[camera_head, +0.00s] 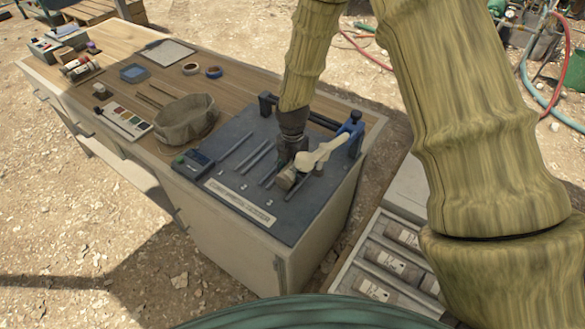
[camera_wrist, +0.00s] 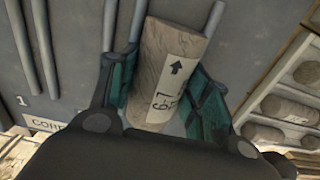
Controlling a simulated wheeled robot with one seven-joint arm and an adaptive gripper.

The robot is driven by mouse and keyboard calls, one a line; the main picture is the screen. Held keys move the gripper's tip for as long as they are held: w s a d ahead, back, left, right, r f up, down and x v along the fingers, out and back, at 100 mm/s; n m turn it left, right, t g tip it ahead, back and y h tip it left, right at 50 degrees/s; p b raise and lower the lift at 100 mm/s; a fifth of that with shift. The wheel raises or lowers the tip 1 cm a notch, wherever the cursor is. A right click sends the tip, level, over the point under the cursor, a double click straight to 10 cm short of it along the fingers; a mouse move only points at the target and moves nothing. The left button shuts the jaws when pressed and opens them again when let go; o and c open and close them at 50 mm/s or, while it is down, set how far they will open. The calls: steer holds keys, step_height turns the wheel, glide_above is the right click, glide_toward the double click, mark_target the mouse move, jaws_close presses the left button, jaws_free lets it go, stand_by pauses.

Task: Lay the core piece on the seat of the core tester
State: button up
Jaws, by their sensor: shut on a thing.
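The core piece (camera_wrist: 172,65) is a tan-brown cylinder with a pale label, a black arrow and writing. In the wrist view it lies between the two teal fingers of my gripper (camera_wrist: 160,78), which is shut on it. In the head view my gripper (camera_head: 290,160) is low over a dark board (camera_head: 235,190) with paired metal rods, and the core piece (camera_head: 285,180) shows at its tip. I cannot tell whether the core touches the rods or which part is the tester's seat.
A pale club-shaped thing (camera_head: 322,154) lies close to the right of my gripper. Core boxes (camera_head: 390,250) with labelled cores stand at the lower right.

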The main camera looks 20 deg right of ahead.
steer(key=shift+f, duration=0.1)
steer(key=o, duration=1.6)
